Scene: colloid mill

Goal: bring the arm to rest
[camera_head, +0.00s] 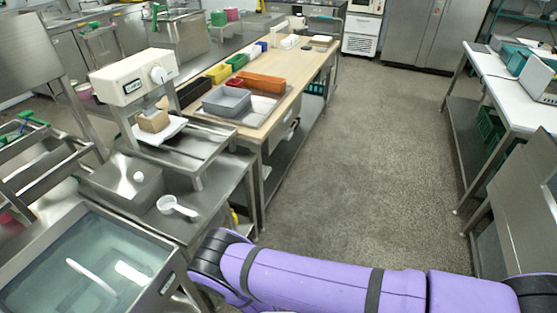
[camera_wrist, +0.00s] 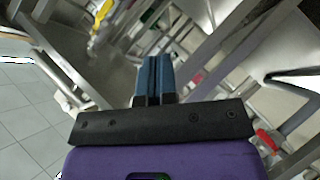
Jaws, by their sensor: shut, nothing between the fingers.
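My gripper (camera_wrist: 153,78) shows in the wrist view with its two blue fingers pressed together and nothing between them. It points in among steel table legs and frames, clear of any object that I can make out. In the head view my purple arm stretches across the bottom of the picture. The gripper itself does not show in the head view.
A steel bench with a white scoop (camera_head: 178,207) and a white machine (camera_head: 134,78) stands left of my arm. A sink (camera_head: 75,270) is at lower left. A wooden-topped table (camera_head: 262,124) lies beyond. The grey floor (camera_head: 365,160) is open in the middle.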

